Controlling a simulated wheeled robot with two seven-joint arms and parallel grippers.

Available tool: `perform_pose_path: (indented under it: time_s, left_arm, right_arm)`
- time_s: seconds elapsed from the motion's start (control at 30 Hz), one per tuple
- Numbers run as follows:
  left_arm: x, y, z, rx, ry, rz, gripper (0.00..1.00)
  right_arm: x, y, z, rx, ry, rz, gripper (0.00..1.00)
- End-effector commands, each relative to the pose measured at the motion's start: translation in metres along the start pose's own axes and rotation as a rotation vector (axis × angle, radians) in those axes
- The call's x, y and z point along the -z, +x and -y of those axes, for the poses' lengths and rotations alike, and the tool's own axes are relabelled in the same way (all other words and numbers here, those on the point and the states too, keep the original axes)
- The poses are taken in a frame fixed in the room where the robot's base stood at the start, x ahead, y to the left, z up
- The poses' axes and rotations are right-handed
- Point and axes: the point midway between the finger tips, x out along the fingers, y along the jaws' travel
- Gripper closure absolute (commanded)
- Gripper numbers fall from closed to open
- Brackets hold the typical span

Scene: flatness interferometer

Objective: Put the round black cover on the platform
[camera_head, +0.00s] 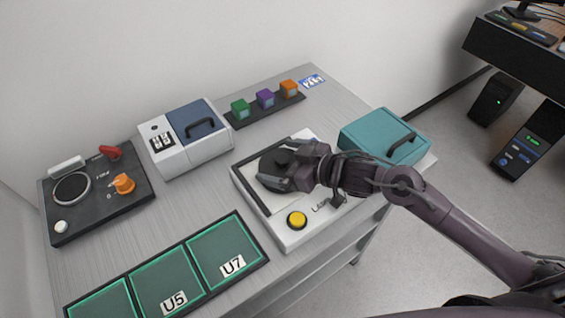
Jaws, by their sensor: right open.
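The round black cover (276,162) has a knob on top and sits over the black-edged area of the white platform device (292,238). A yellow button (296,220) is on the device's front. My right gripper (291,172) is at the cover, its fingers by the knob and the cover's right side. It is open. The wrist hides part of the cover's right side and of the device behind it. I cannot tell whether the fingers touch the cover. My left gripper is not in view.
A teal box with a handle (378,138) stands just right of the device, close to my right arm. A white-and-blue unit (186,142), a black control panel (95,195) and a strip of coloured cubes (265,99) stand behind and left. Green pads (222,252) lie in front.

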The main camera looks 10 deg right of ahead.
Motion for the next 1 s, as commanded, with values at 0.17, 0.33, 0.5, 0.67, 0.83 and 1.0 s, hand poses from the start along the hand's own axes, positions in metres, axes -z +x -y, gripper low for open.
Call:
perform_pose_path:
  time_s: [0.17,0.33,0.5,0.67,0.83,1.0]
  left_arm:
    - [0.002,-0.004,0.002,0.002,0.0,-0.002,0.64]
    - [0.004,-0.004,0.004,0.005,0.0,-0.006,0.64]
    - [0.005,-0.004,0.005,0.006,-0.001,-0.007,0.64]
    - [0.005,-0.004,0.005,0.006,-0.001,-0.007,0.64]
    - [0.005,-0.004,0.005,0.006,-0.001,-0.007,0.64]
    - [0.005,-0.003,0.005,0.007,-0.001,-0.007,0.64]
  right_arm:
    - [0.001,0.016,-0.001,-0.002,0.0,-0.001,0.0]
    - [0.0,0.017,0.0,-0.001,-0.001,0.0,0.0]
    - [0.0,0.017,0.0,-0.001,-0.002,0.0,0.14]
    - [-0.001,0.017,0.0,-0.001,-0.001,0.003,0.35]
    - [-0.004,0.017,0.0,0.0,0.0,0.008,0.58]
    - [-0.006,0.018,0.0,0.0,0.001,0.015,0.8]
